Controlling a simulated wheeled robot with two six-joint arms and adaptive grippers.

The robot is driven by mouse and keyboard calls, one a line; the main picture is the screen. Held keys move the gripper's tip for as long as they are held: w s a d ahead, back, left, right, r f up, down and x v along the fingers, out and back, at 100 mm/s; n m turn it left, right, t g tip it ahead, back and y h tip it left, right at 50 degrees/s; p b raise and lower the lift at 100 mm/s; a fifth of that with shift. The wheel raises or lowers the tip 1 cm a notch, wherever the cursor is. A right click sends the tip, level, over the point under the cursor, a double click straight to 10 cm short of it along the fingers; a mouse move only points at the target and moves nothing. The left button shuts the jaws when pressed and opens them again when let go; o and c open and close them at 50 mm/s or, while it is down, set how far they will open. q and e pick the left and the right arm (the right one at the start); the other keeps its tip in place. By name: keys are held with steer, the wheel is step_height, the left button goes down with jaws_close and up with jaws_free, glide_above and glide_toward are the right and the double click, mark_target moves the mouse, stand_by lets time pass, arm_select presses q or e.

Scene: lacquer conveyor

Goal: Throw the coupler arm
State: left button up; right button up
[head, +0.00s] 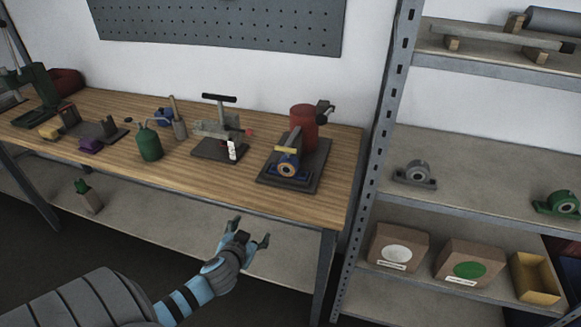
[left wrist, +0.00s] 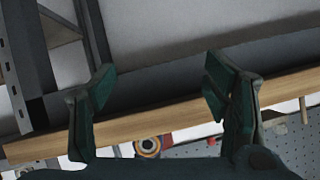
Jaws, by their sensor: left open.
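A machine on a dark baseplate (head: 322,161) stands at the right end of the wooden bench. It has a red cylinder (head: 303,129), a dark knob at upper right, a yellowish bar (head: 287,150) and a blue-and-orange round part (head: 288,165). I cannot tell for sure which part is the coupler arm. My left gripper (head: 250,230) is open and empty, in front of the bench's front edge and apart from the machine. In the left wrist view its two fingers (left wrist: 163,105) are spread across the bench edge, and the orange ring (left wrist: 148,145) shows small between them.
Left of the machine stand a clamp with a black T-handle (head: 219,98), a green oil can (head: 149,144) and several small items. A metal shelf rack (head: 388,120) with boxes stands at right. The bench's front edge (head: 250,208) lies between gripper and machine.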

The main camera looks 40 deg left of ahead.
arm_select(q)
steer(key=w+r+t, duration=0.1)
steer(key=r, duration=0.2)
steer(key=d+r+t+b, duration=0.1)
steer(key=r, duration=0.1)
steer(key=w+r+t, duration=0.1)
steer(key=r, duration=0.2)
steer(key=shift+w+d+r+n, duration=0.3)
steer(key=shift+w, duration=0.05)
steer(key=n+t+b, duration=0.1)
steer(key=t, duration=0.2)
glide_toward(285, 149)
steer(key=x, duration=1)
steer(key=shift+w+a, duration=0.1)
steer(key=shift+w, duration=0.1)
arm_select(e)
step_height(285, 149, down, 4)
steer(key=shift+a+f, duration=0.15)
steer(key=shift+f, duration=0.05)
arm_select(q)
steer(key=shift+c, duration=0.4)
